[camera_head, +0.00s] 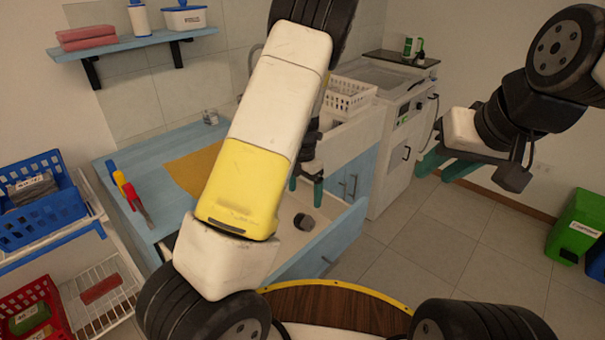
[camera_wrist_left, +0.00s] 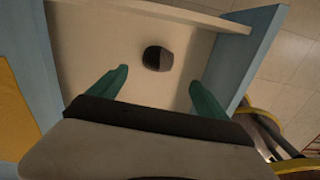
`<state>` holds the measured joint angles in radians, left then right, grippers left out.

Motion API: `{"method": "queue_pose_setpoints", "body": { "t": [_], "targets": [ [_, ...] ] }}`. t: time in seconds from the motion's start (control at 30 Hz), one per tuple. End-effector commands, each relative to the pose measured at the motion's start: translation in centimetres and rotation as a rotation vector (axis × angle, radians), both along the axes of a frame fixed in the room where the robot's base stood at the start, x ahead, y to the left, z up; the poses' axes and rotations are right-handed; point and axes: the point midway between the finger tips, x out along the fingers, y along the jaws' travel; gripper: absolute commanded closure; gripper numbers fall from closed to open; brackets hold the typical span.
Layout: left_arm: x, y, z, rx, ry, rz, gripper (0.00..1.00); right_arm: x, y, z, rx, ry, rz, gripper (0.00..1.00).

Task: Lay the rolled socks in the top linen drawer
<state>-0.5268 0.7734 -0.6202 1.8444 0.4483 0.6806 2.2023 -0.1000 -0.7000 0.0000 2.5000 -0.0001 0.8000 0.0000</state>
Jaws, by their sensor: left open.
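The rolled socks (camera_head: 303,221), a small dark grey bundle, lie on the pale floor of the open, blue-fronted drawer (camera_head: 332,238). In the left wrist view the socks (camera_wrist_left: 157,58) rest apart from the drawer walls, beyond the fingertips. My left gripper (camera_head: 307,184) is over the drawer, open and empty; its green fingers (camera_wrist_left: 160,85) are spread with the socks ahead of the gap, not touching. My left arm hides part of the drawer and cabinet in the head view. My right gripper (camera_head: 447,165) is open and empty, out over the floor at the right.
The blue counter (camera_head: 150,165) carries a yellow mat (camera_head: 195,170), a glass and several coloured-handled items. A white basket (camera_head: 347,95) stands behind. Blue (camera_head: 40,200) and red baskets (camera_head: 35,310) are at the left. A green bin (camera_head: 577,228) is at the right; the floor between is clear.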

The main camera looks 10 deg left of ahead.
Motion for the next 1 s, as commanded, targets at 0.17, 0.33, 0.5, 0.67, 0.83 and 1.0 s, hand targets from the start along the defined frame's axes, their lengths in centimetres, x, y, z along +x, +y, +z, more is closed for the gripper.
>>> {"method": "queue_pose_setpoints", "body": {
  "t": [0.17, 0.33, 0.5, 0.67, 0.83, 1.0],
  "targets": [
    [-1.8, -0.4, 5.9, -0.098, -0.063, -0.271, 0.11, 0.0, 0.0, 0.0, 0.0, 0.0, 0.0, 0.67],
    [-5.2, -0.6, 12.9, -0.162, -0.19, -0.68, 0.11, 0.0, 0.0, 0.0, 0.0, 0.0, 0.0, 0.67],
    [-9.5, -0.3, 19.2, -0.135, -0.345, -1.108, 0.11, 0.0, 0.0, 0.0, 0.0, 0.0, 0.0, 0.67],
    [-14.2, 0.4, 24.0, -0.012, -0.482, -1.516, 0.11, 0.0, 0.0, 0.0, 0.0, 0.0, 0.0, 0.67],
    [-19.6, 1.2, 27.5, 0.215, -0.561, -1.94, 0.11, 0.0, 0.0, 0.0, 0.0, 0.0, 0.0, 0.67],
    [-23.7, 2.0, 29.0, 0.461, -0.541, -2.269, 0.11, 0.0, 0.0, 0.0, 0.0, 0.0, 0.0, 0.67]
  ]
}}
